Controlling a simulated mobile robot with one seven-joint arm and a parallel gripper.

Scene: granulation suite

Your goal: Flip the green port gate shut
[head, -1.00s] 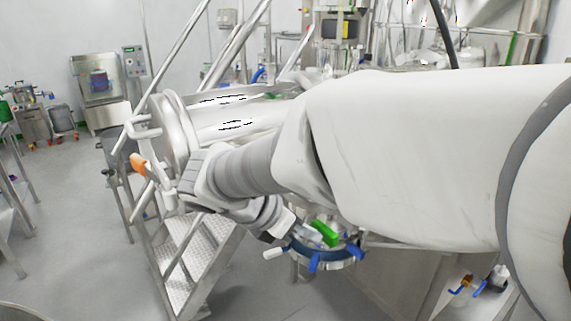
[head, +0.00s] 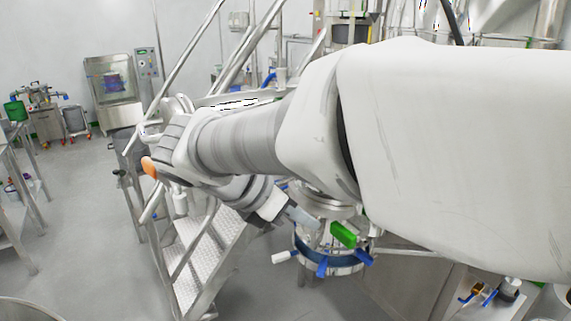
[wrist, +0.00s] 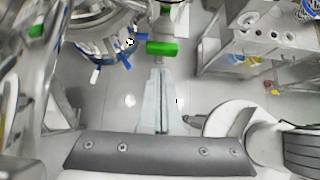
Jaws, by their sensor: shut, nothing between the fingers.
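The green port gate handle (head: 344,235) is a bright green block on the side of a round steel port with a blue ring (head: 352,262). In the wrist view the green handle (wrist: 162,48) lies crosswise just beyond my fingertips, with a small gap showing in the picture. My gripper (head: 310,222) is left of the handle in the head view. In the wrist view my gripper (wrist: 160,72) has its two pale fingers together, with nothing between them. I cannot tell whether the fingertips touch the handle. My arm hides much of the vessel above the port.
Blue clamp levers (head: 322,266) and a white-tipped lever (head: 284,257) stick out around the port. Metal steps (head: 205,245) with rails stand to the left. A steel bench (wrist: 262,40) is at the right in the wrist view. The floor between is clear.

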